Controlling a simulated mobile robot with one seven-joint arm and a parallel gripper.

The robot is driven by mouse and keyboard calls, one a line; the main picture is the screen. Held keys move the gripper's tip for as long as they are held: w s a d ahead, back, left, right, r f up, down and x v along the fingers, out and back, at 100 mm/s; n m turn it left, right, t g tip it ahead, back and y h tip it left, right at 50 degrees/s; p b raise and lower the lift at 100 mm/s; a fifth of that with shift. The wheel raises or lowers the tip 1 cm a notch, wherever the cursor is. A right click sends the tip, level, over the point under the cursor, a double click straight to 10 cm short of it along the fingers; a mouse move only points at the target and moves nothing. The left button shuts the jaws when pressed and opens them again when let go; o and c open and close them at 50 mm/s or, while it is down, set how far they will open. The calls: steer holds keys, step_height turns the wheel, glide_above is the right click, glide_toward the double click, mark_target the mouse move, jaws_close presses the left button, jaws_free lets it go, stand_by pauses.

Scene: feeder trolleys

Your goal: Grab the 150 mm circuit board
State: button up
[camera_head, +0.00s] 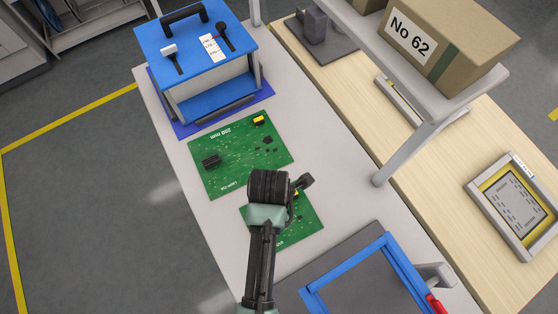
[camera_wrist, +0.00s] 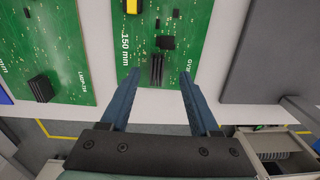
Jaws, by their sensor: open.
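The 150 mm circuit board (camera_wrist: 165,45) is green with black parts and a yellow part, and its "150 mm" print shows in the wrist view. In the head view the board (camera_head: 303,231) lies flat on the light grey table, partly hidden by my arm. My gripper (camera_wrist: 159,80) is open and empty, its two blue fingers spread over the board's near edge in the wrist view. I cannot tell its height above the board. In the head view my gripper (camera_head: 284,185) is seen from behind, its fingertips mostly hidden.
A larger green board (camera_head: 240,153) lies beside it, also in the wrist view (camera_wrist: 50,60). A blue stand (camera_head: 195,50) with a handle is at the far end. A grey mat (camera_head: 285,292) with a blue frame (camera_head: 312,301) lies nearby. A shelf post (camera_head: 405,155) rises at right.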

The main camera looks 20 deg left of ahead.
steer(key=shift+w+f, duration=0.2)
steer(key=shift+f, duration=1.2)
steer(key=shift+w+f, duration=0.15)
steer(key=shift+f, duration=1.25)
steer(key=shift+c, duration=0.3)
jaws_close()
